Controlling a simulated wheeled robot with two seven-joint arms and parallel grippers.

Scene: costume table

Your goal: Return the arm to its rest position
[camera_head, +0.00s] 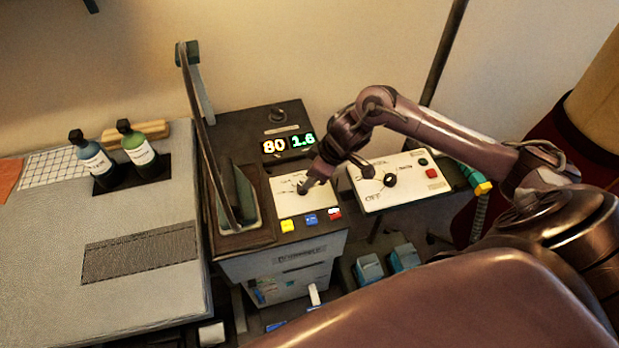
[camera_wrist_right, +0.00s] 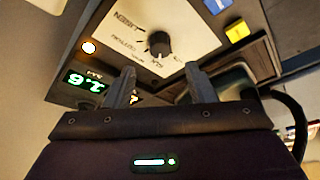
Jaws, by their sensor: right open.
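My right arm comes in from the right in the head view, and its gripper (camera_head: 310,184) hangs over the white dial panel (camera_head: 283,186) of the dark machine. In the wrist view the right gripper's two fingers (camera_wrist_right: 160,78) stand apart with nothing held between them. A black knob (camera_wrist_right: 159,44) on the white panel lies ahead of the gap between the fingertips; the fingers appear clear of it. In the head view the gripper partly hides this knob. My left gripper is not in view.
Lit displays (camera_head: 288,144) read 80 and 1.6. A second white panel (camera_head: 410,181) with a black knob and red button stands right of the gripper. Yellow, blue and red buttons (camera_head: 311,219) line the machine's front. Two bottles (camera_head: 138,150) stand on the grey table (camera_head: 140,290) at left.

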